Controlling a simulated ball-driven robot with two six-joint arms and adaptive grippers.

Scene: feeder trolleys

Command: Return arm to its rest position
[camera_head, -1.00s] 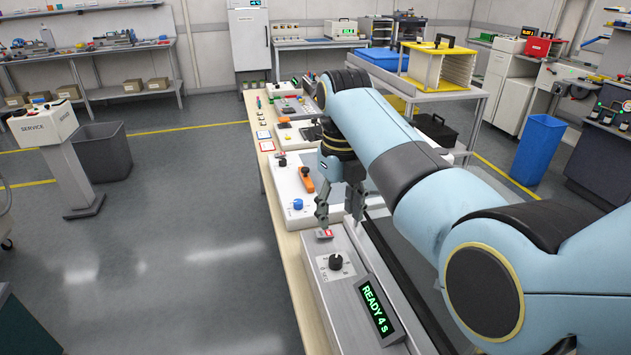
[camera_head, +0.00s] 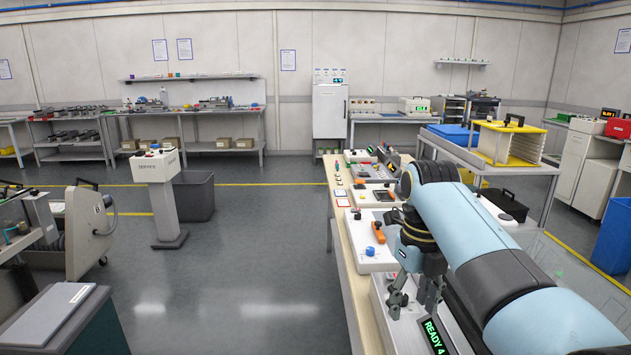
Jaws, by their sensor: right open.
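My right arm comes in from the lower right in light blue and black. My right gripper (camera_head: 412,301) points down, open and empty, above the grey device with the green READY display (camera_head: 434,337). Its fingers and wrist hide part of that device. A white box with a blue knob (camera_head: 370,251) and an orange handle (camera_head: 377,231) lies just behind the gripper. My left gripper is not in view.
The wooden bench (camera_head: 350,293) runs away from me, carrying several devices. A yellow rack (camera_head: 510,142) and blue bin stand on a trolley at right. A service pedestal (camera_head: 158,168) and grey bin (camera_head: 193,196) stand left. Open floor (camera_head: 240,265) lies between.

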